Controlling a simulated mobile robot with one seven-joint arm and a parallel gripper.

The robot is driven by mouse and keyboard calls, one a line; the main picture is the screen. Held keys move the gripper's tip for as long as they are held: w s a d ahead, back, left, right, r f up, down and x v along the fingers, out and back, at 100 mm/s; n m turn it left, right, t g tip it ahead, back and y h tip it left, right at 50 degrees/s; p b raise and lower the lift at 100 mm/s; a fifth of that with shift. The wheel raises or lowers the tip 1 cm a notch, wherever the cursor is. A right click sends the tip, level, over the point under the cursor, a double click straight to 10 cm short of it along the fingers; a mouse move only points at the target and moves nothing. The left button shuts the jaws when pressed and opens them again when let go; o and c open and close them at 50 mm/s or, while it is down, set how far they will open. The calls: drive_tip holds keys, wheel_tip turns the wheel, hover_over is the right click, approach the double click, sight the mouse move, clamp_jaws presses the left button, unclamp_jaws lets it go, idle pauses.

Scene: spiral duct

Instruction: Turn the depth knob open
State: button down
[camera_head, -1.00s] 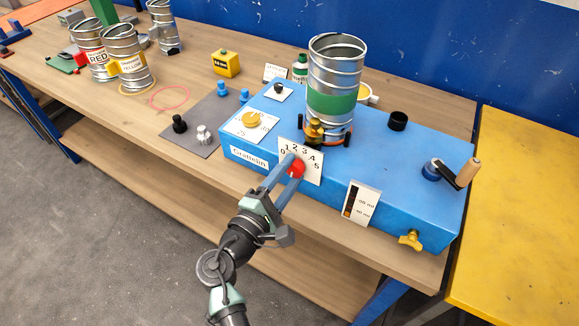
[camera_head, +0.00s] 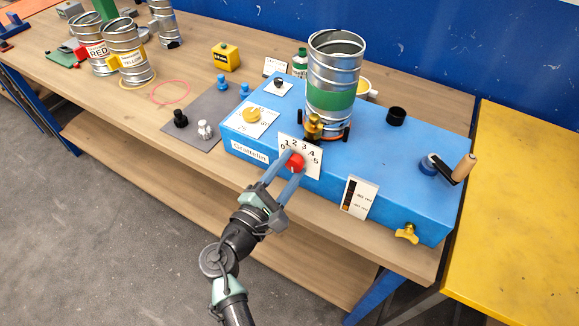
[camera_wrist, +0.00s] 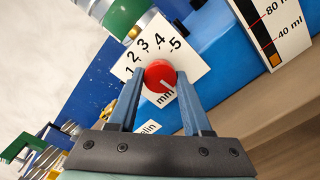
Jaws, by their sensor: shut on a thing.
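The red knob (camera_head: 296,162) sits on a white dial plate (camera_head: 314,152) numbered up to 5, on the front of the blue machine (camera_head: 365,140). My gripper (camera_head: 285,170) reaches it from the front and is shut on the knob, one finger on each side. In the wrist view the red knob (camera_wrist: 160,76) lies between the two blue fingertips, with a white pointer line on its face towards the lower right, near the "mm" label. The digits 1 to 5 arc above it in that view. The 0 is hard to make out there.
A metal duct with a green band (camera_head: 334,85) stands on the machine above the dial. A crank (camera_head: 452,167), a yellow wing knob (camera_head: 407,234) and a volume gauge (camera_head: 359,198) are to the right. A yellow round knob (camera_head: 252,115) is to the left.

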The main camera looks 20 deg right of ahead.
drive_tip(key=shift+c, duration=1.7)
unclamp_jaws()
drive_tip(key=shift+a, duration=0.1)
drive_tip(key=b+v, duration=0.1)
drive_tip(key=v, duration=1.2)
drive_tip(key=shift+b, duration=0.4)
